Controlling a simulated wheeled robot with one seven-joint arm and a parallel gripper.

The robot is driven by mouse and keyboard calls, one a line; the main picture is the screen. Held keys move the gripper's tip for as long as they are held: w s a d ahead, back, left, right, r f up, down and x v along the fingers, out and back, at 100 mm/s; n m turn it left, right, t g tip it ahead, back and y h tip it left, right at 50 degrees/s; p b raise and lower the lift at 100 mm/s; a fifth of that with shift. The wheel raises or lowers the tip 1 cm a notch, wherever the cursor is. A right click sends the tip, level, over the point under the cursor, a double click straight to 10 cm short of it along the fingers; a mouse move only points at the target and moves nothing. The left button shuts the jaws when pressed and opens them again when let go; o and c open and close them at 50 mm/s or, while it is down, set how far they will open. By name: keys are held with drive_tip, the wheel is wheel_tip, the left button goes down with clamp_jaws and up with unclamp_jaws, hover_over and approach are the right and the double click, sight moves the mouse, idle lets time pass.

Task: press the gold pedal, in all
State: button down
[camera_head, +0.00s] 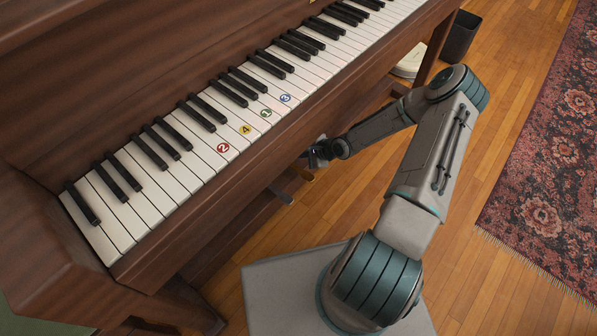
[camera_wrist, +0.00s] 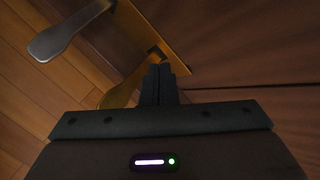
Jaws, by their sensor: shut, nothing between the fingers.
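The gold pedal (camera_wrist: 119,96) shows in the wrist view, left of my gripper's fingers and partly hidden behind them and the gripper body. A grey metal pedal (camera_wrist: 58,38) sticks out at the upper left. A gold-coloured plate (camera_wrist: 150,38) lies behind both. My gripper (camera_wrist: 160,68) is shut and empty, its tips close to the plate, beside the gold pedal's inner end. I cannot tell whether the fingers touch the pedal. In the head view my gripper (camera_head: 313,155) is low under the keyboard's front edge, where the pedals are mostly hidden.
The brown piano (camera_head: 225,175) overhangs my gripper; its keys carry numbered coloured stickers. A piano leg (camera_head: 438,48), a dark bin (camera_head: 460,38) and a pale round object (camera_head: 410,62) stand at the back right. Wooden floor (camera_head: 420,165) is clear up to the patterned rug (camera_head: 545,150).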

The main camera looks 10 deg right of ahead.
sight(299, 169)
wheel_tip(299, 169, down, 6)
drive_tip(key=b, duration=0.3)
drive_tip(key=shift+b, duration=0.35)
drive_tip(key=shift+f, duration=0.1)
idle(1.5)
drive_tip(key=shift+f, duration=0.35)
drive_tip(key=shift+f+b, duration=1)
drive_tip(key=shift+f, duration=0.15)
idle(0.9)
drive_tip(key=shift+s, duration=0.1)
drive_tip(key=shift+r+p, duration=1.1)
drive_tip(key=shift+r, duration=0.4)
drive_tip(key=shift+r, duration=0.15)
wheel_tip(299, 169, up, 5)
drive_tip(key=p, duration=0.4)
